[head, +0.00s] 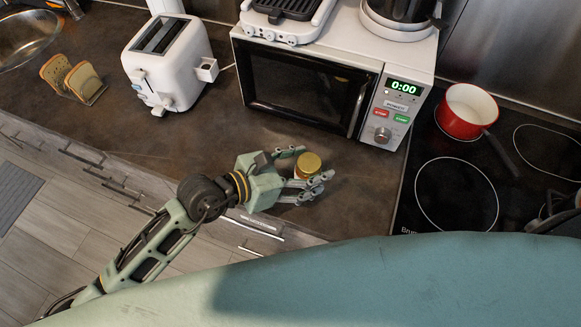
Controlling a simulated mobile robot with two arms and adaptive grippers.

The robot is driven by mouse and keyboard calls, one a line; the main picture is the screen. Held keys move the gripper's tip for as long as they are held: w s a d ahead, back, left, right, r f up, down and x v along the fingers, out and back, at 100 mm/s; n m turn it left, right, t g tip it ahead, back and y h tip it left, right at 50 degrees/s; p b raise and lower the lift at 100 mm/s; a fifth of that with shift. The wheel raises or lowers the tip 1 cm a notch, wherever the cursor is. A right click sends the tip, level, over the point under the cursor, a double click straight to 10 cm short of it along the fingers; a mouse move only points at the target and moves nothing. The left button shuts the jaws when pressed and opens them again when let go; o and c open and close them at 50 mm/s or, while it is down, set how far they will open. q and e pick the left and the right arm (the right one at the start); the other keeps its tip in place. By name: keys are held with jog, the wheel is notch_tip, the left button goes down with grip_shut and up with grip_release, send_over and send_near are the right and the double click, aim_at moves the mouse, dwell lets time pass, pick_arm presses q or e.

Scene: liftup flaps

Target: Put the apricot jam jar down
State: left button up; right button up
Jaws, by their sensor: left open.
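The apricot jam jar (308,164) shows its round gold lid, seen from above, near the front of the dark countertop before the microwave. My left gripper (305,178) reaches in from the left and is open, with its fingers on either side of the jar. The jar looks upright. Its lower part is mostly hidden by the fingers, so I cannot tell whether they touch it or exactly how its base meets the counter. My right gripper is not in view.
A white microwave (368,100) stands behind the jar. A white toaster (168,62) and a rack with bread slices (72,78) are to the left. A cooktop with a red pot (466,112) is at right. The countertop (225,135) between toaster and jar is clear.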

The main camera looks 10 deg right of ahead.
pick_arm(q)
jog(key=b+v, duration=0.2)
jog(key=v, duration=1)
